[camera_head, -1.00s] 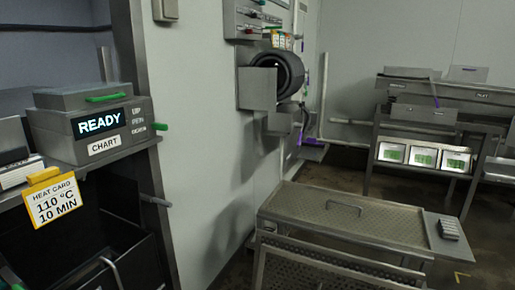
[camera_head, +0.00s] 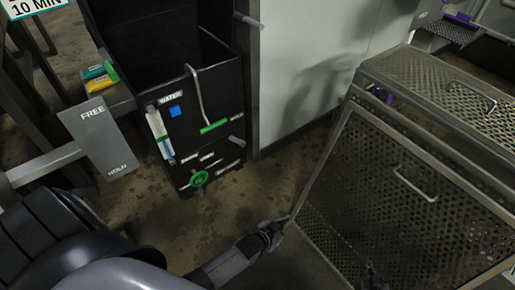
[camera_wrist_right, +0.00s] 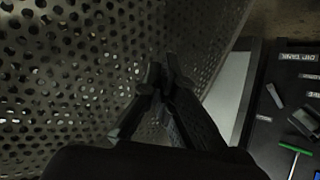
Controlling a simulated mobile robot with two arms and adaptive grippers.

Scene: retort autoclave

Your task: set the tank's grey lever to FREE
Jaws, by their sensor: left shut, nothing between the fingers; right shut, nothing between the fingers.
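In the head view a grey plate (camera_head: 110,150) reads FREE at its upper end and HOLD at its lower end. A light grey bar (camera_head: 45,166), apparently the lever, meets its left edge between the words. The black tank (camera_head: 205,120) is right of the plate, with a WATER label and green handles. My left gripper (camera_head: 270,236) is shut and empty, low in the view, right of and apart from plate and bar. My right gripper (camera_wrist_right: 160,78) is shut and empty beside perforated metal in its wrist view; in the head view it is hard to make out.
A perforated metal cart (camera_head: 405,195) with a lid and handles fills the right side, close to my left gripper. Green and yellow blocks (camera_head: 100,76) sit above the plate. Brown floor (camera_head: 225,205) is open between tank and cart.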

